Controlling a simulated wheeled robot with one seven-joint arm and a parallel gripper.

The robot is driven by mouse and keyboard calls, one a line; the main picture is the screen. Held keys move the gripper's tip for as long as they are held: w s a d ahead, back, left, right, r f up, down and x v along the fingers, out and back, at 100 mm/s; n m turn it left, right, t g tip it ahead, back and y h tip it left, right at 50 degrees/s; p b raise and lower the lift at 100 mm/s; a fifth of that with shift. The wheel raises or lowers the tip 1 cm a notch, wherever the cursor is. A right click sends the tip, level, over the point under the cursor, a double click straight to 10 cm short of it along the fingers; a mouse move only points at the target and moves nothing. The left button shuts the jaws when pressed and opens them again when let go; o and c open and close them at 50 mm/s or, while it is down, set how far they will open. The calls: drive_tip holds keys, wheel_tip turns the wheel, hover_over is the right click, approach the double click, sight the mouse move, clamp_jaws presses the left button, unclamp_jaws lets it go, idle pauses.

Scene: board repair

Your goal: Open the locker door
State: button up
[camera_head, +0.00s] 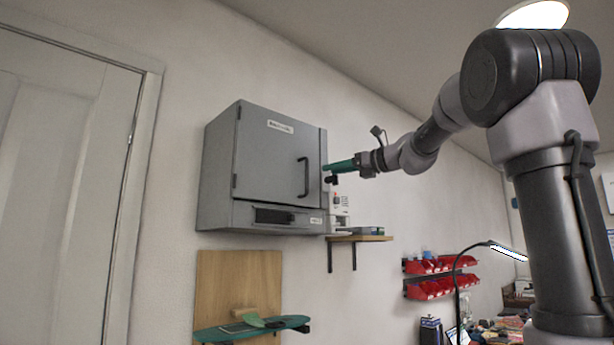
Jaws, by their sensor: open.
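The grey locker (213,172) hangs on the wall in the head view, left of the middle. Its door (265,160) is closed, with a white label near the top. A dark vertical handle (304,177) sits on the door's right side, and hinges show on its left edge. My gripper (328,168) reaches in from the right, with green fingers pointing left. In the picture it lies just right of the locker's right edge, apart from the handle. It holds nothing that I can see. The gap between the fingers is hard to make out from this side.
A small wooden shelf (372,238) with a device on it is right of and below the locker. A wooden panel (225,280) with a green board (215,333) is below. Red bins (430,290) and a lamp (490,243) are at right. A white door (50,190) is at left.

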hover_over(307, 191)
drive_tip(key=shift+w, duration=0.35)
clamp_jaws()
drive_tip(key=shift+f, duration=0.1)
idle(1.4)
